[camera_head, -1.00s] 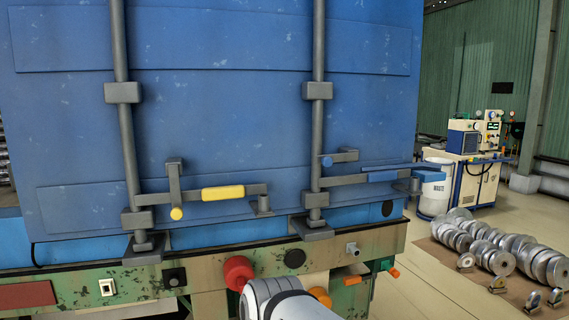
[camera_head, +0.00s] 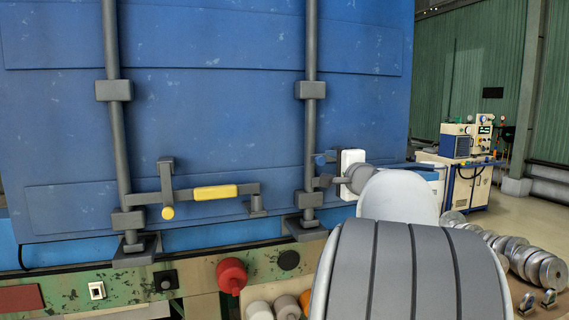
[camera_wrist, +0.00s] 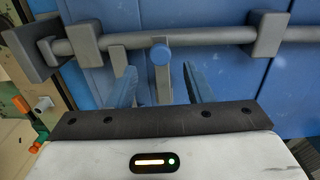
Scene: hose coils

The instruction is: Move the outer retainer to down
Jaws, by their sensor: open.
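The outer retainer is a short grey arm on the right lock rod. The left retainer with a yellow knob (camera_head: 168,213) hangs down.
The grey right lock rod (camera_head: 311,135) runs vertically by the gripper, with a bracket (camera_head: 310,90) above. A yellow handle (camera_head: 215,192) is on the left. A red knob (camera_head: 232,276) sticks out below. Metal coils (camera_head: 535,262) lie at right.

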